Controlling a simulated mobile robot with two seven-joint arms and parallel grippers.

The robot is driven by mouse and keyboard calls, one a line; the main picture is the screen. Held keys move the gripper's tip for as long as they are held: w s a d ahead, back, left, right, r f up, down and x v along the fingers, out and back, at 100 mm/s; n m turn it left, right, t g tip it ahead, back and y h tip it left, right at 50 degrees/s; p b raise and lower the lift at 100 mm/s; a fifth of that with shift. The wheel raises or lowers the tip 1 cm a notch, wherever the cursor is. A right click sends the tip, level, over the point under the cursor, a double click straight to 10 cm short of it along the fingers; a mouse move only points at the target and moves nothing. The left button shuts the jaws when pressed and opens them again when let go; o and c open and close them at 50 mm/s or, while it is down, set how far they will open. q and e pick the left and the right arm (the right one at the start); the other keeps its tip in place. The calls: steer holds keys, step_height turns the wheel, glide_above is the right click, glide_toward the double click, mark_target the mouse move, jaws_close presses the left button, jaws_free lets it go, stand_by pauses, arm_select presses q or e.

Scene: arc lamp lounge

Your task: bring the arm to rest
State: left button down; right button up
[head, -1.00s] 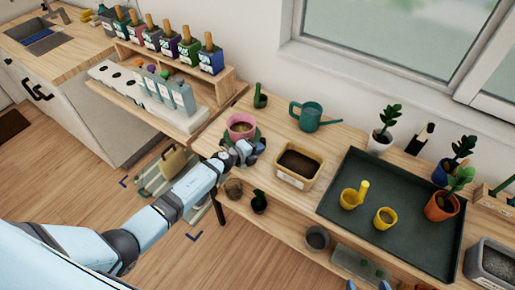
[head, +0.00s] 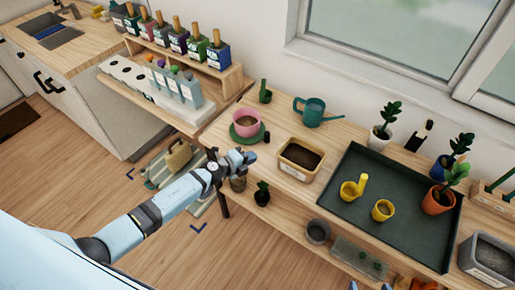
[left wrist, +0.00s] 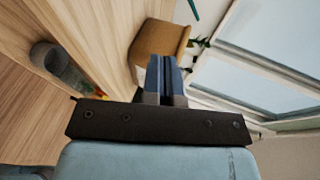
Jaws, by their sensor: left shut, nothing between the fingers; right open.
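My left gripper (head: 243,157) is shut and empty in the head view. It hangs at the front edge of the wooden table, in front of the pink pot (head: 246,122) on its green saucer (head: 233,137) and left of the tan soil box (head: 301,158). In the left wrist view its blue fingers (left wrist: 166,75) are together with nothing between them. My right gripper cannot be made out; only a small blue part shows at the bottom edge of the head view.
A dark tray (head: 335,201) holds yellow pots and an orange potted plant (head: 440,199). A teal watering can (head: 310,112) stands behind the soil box. A shelf with labelled pots (head: 197,54) is at the back left.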

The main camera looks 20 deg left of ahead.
arm_select(q)
steer(key=s, duration=0.2)
steer(key=s+r, duration=0.1)
steer(key=shift+s+a+r, duration=0.1)
steer(key=shift+s+a, duration=0.05)
steer(key=shift+s, duration=0.2)
steer(key=s+d+r+n+y, duration=0.1)
steer(key=s+d+n+y, duration=0.1)
steer(key=s+n, duration=0.8)
steer(key=s+d+r+n+g+y, duration=0.1)
steer(key=s+d+n+y, duration=0.1)
steer(key=s+n, duration=0.9)
steer(key=s+d, duration=0.1)
steer(key=s, duration=0.2)
steer(key=shift+s, duration=0.25)
